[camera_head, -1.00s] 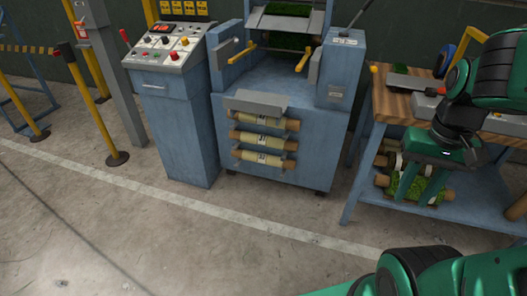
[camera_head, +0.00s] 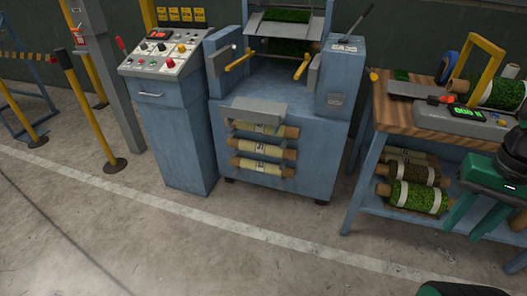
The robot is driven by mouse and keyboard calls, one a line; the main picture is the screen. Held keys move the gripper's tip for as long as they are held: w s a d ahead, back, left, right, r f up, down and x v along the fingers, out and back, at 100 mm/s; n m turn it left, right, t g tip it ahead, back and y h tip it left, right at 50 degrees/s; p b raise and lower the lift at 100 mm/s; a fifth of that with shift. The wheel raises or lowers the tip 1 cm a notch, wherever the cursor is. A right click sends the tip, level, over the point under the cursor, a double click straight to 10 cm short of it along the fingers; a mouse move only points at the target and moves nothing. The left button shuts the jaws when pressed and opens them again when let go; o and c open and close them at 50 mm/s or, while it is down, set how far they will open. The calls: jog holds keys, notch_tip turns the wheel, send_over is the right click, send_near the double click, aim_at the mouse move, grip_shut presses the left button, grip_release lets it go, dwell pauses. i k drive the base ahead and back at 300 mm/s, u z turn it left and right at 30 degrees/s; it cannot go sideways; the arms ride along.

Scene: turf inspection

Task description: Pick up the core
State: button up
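Several pale-wrapped rolls on brown cores (camera_head: 260,147) lie in the rack on the front of the blue machine, with brown ends showing. On the bench's lower shelf lie turf rolls (camera_head: 415,197) with brown core ends and white bands. A green turf roll with a white band (camera_head: 503,94) lies on the bench top. Which core is meant, I cannot tell. My gripper (camera_head: 475,217) is at the right, in front of the lower shelf and right of the turf rolls. Its green fingers are apart, with nothing visible between them.
The wooden-topped bench (camera_head: 425,121) carries a device with a green display (camera_head: 468,113) and a yellow frame. A control console (camera_head: 165,60) stands left of the blue machine (camera_head: 315,150). Yellow posts (camera_head: 90,105) stand farther left. The floor in front is clear.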

aim_at(242, 144)
jog(key=z, duration=0.05)
jog(key=i, duration=1)
jog(key=u, duration=0.05)
